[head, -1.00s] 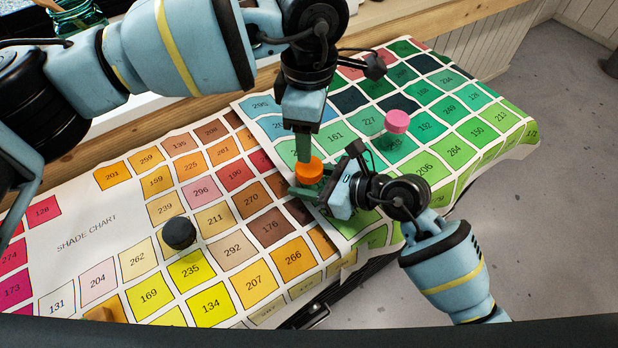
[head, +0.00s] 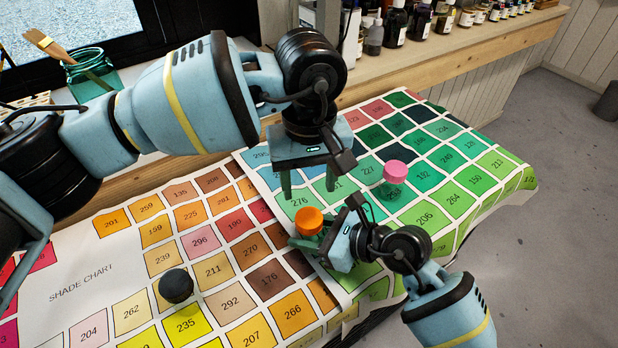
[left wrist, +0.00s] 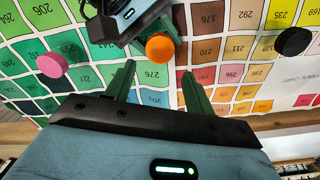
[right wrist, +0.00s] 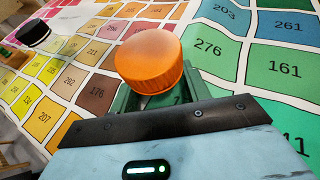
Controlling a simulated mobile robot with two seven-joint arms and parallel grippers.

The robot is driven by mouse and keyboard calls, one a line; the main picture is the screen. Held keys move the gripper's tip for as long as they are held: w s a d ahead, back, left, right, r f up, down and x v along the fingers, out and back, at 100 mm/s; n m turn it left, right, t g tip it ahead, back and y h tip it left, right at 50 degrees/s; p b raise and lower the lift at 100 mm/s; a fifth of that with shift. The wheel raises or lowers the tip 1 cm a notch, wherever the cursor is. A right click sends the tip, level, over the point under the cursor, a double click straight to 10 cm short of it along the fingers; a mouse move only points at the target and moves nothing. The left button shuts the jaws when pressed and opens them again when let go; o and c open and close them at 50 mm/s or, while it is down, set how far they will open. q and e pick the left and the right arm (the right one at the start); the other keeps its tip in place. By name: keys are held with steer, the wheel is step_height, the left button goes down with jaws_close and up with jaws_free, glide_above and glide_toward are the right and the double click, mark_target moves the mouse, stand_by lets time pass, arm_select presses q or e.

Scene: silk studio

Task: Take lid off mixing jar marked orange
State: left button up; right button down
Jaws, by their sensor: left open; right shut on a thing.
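The orange lid (head: 309,220) tops a jar held in my right gripper (head: 308,242); the lid also shows in the right wrist view (right wrist: 150,58) and the left wrist view (left wrist: 160,48). The right fingers (right wrist: 160,95) are shut below the lid, and the jar body is mostly hidden behind the lid and fingers. My left gripper (head: 308,190) is open and empty, just behind and above the lid in the head view. In the left wrist view its fingers (left wrist: 158,85) are spread apart, pointing toward the lid without touching it.
A pink-topped jar (head: 396,172) stands on the green squares to the right, and a black-topped jar (head: 176,287) on the yellow squares to the left. Shade charts (head: 75,278) cover the table. A glass jar with brushes (head: 90,75) and several bottles (head: 395,25) stand behind.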

mark_target(309, 217)
arm_select(q)
steer(key=shift+f, duration=4)
steer(key=shift+c, duration=0.2)
steer(key=c, duration=0.8)
steer(key=shift+o, duration=0.2)
steer(key=n, duration=1.1)
steer(key=shift+n, duration=0.3)
steer(key=n, duration=0.6)
steer(key=shift+r+n, duration=0.1)
steer(key=shift+n, duration=0.2)
steer(key=n, duration=0.5)
